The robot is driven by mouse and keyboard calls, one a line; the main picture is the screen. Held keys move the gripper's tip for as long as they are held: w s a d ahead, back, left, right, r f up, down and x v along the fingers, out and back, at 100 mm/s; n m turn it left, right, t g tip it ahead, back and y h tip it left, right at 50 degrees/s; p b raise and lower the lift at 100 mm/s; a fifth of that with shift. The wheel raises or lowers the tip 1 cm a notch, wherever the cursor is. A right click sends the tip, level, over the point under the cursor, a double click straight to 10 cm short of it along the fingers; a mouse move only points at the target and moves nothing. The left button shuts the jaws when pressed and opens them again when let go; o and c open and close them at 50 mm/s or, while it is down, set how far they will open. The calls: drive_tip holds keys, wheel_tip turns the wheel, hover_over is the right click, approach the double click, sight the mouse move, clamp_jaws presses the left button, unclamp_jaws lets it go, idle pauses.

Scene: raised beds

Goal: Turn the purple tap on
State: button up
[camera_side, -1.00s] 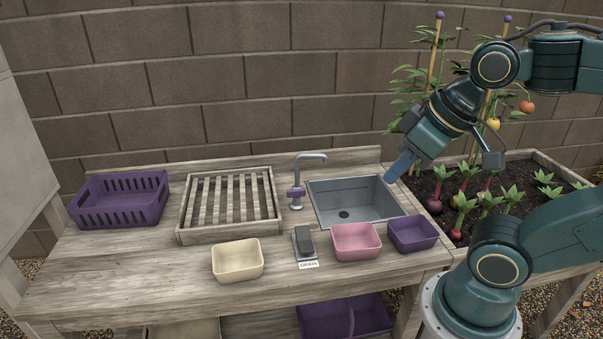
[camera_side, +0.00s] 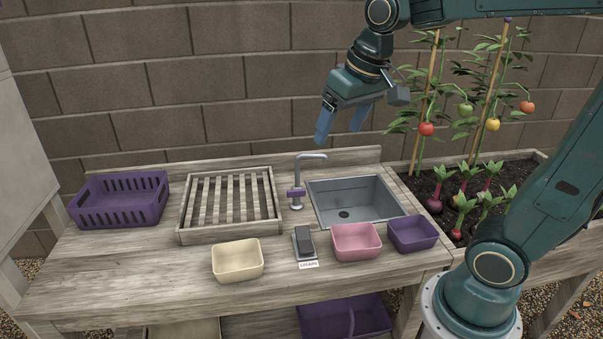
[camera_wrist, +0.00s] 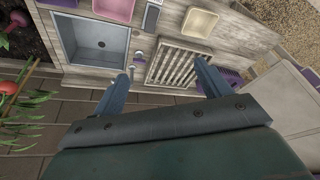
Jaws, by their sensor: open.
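The tap (camera_side: 297,188) is a grey spout beside the sink's left edge, with a purple handle (camera_side: 296,193) on its lower body. In the wrist view the tap (camera_wrist: 134,68) shows beside the left fingertip, with its purple handle (camera_wrist: 139,56) close by. My gripper (camera_side: 341,133) is open and empty, above the sink's back edge and higher than the spout, apart from the tap. In the wrist view its two fingers (camera_wrist: 163,75) stand wide apart with nothing between them. I cannot tell the handle's turn position.
The grey sink (camera_side: 388,213) is right of the tap, the slatted rack (camera_side: 180,236) left. In front stand a cream bin (camera_side: 238,267), a dark device (camera_side: 305,257), a pink bin (camera_side: 357,253) and a purple bin (camera_side: 414,246). A purple crate (camera_side: 120,215) is far left; tomato plants (camera_side: 465,110) are right.

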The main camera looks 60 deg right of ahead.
drive_tip(key=w+d+f+m+g, duration=0.15)
drive_tip(key=w+d, duration=0.25)
drive_tip(key=w, duration=0.4)
drive_tip(key=m+g, duration=0.2)
drive_tip(key=m, duration=0.3)
hover_over(296, 190)
wheel_tip(296, 190, down, 17)
drive_tip(key=shift+f, duration=0.1)
wheel_tip(296, 190, down, 14)
drive_tip(key=shift+r, duration=0.25)
drive_tip(key=c, duration=1)
